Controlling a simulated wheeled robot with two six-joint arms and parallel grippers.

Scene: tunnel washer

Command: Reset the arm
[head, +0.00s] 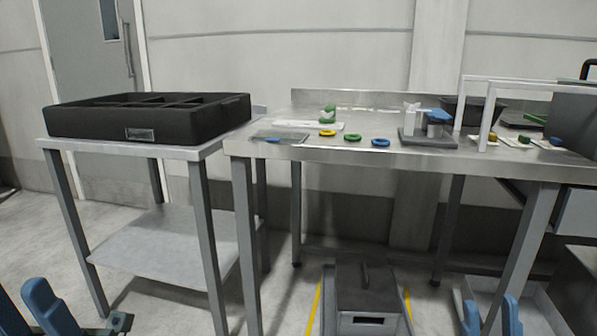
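My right gripper (491,309) shows at the bottom right edge, below the steel table. Its two blue fingers stand apart with nothing between them. My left gripper (22,297) is at the bottom left corner, in front of and below the side table. Its blue fingers stand apart with a gap, and one is partly cut off by the picture edge. Both grippers are low and touch nothing that I can see. Most of both arms is out of view.
A black compartmented tray (90,124) sits on the left side table (180,152). The steel table (330,152) bears yellow (327,132), green (352,137) and blue (380,142) rings, a grey fixture (428,140) and a white frame (487,125). A dark box (367,290) stands on the floor beneath.

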